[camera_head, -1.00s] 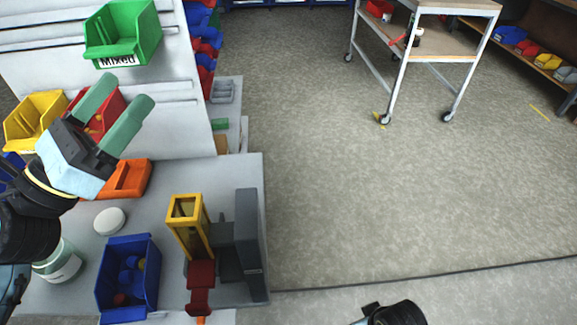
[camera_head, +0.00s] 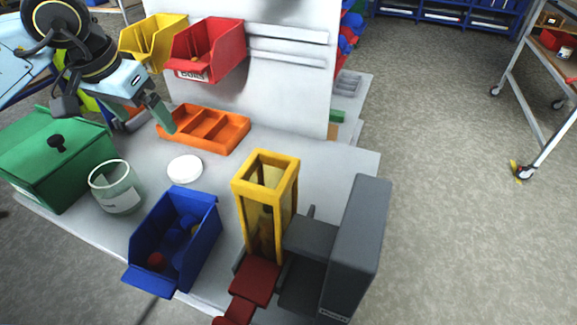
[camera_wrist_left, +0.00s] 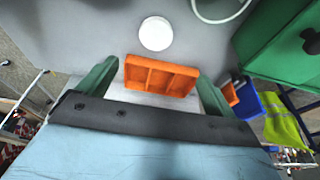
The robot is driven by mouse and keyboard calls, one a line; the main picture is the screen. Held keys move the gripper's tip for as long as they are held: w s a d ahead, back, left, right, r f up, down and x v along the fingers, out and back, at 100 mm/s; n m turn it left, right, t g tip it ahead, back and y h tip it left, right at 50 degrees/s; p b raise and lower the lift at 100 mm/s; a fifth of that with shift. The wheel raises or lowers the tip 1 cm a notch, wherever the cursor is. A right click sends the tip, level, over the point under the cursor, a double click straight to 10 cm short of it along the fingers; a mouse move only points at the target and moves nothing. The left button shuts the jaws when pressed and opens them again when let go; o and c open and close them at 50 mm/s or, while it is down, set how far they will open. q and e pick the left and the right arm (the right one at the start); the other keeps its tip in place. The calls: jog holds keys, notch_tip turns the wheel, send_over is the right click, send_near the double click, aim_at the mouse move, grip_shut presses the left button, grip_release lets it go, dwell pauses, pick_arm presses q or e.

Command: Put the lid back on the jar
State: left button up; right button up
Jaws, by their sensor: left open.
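The white round lid (camera_head: 185,169) lies flat on the grey worktop, behind the blue bin and right of the jar. The clear glass jar (camera_head: 117,190) stands upright and uncovered at the left, beside the green box. My left gripper (camera_head: 150,118) is above the worktop, behind the lid and near the orange tray, apart from both. In the left wrist view its green fingers (camera_wrist_left: 155,85) are spread wide with nothing held. The lid (camera_wrist_left: 156,33) shows there beyond the fingertips, and part of the jar rim (camera_wrist_left: 222,18) shows at the top. My right gripper is not in view.
An orange divided tray (camera_head: 236,137) lies behind the lid. A green box (camera_head: 50,175) stands left of the jar. A blue bin (camera_head: 210,245) with small parts is in front. A yellow frame (camera_head: 238,190) and grey machine (camera_head: 357,245) stand right. Red and yellow bins hang behind.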

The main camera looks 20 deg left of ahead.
pick_arm(q)
jog(key=shift+f, duration=0.6)
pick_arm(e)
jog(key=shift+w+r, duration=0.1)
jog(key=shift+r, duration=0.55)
pick_arm(q)
jog(key=shift+d, duration=0.1)
jog(key=b, duration=0.3)
send_over(176, 172)
notch_tip(176, 172, down, 7)
jog(key=shift+s+f, duration=0.1)
jog(key=shift+f, duration=0.35)
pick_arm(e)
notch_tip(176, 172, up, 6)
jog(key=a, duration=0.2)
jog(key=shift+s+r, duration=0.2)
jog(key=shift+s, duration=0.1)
